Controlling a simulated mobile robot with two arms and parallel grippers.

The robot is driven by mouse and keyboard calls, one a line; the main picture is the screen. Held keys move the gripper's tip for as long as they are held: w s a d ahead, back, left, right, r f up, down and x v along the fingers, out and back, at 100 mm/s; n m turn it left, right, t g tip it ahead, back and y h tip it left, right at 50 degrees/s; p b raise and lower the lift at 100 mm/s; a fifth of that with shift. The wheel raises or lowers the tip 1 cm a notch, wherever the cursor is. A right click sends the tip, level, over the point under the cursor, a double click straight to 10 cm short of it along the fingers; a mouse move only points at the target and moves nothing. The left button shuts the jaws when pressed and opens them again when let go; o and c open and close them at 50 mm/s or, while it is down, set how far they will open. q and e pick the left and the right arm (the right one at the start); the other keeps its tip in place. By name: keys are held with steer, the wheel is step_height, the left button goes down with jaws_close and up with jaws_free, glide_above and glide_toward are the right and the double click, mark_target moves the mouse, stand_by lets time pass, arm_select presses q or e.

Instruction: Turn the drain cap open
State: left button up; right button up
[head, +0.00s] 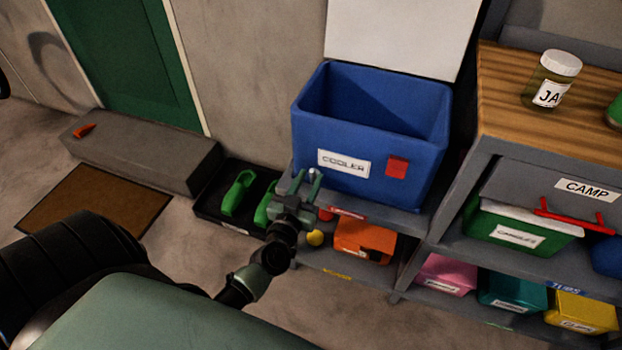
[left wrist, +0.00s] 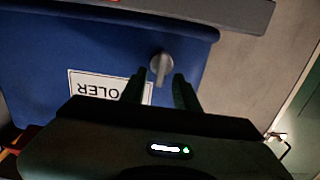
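The blue cooler (head: 425,157) stands on a low grey shelf with its white lid raised. It also fills much of the left wrist view (left wrist: 45,60). The grey drain cap (left wrist: 161,66) is on the cooler's front, beside the white label; its handle stands roughly upright in the left wrist view. My left gripper (head: 306,177) is at the lower left of the cooler front. In the left wrist view its fingers (left wrist: 160,88) are apart, with the cap in line with the gap near their tips; I cannot tell whether they touch it. My right gripper is not in view.
An orange box (head: 364,240) and a yellow ball (head: 315,238) are on the lower shelf below. A black tray (head: 212,205) with green shoes lies left of my gripper. A wooden-topped bench (head: 500,95) with several bins stands at the right.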

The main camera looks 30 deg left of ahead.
arm_select(q)
steer(key=shift+w+a, duration=0.15)
steer(key=shift+w, duration=0.45)
steer(key=shift+c, duration=0.3)
jaws_close()
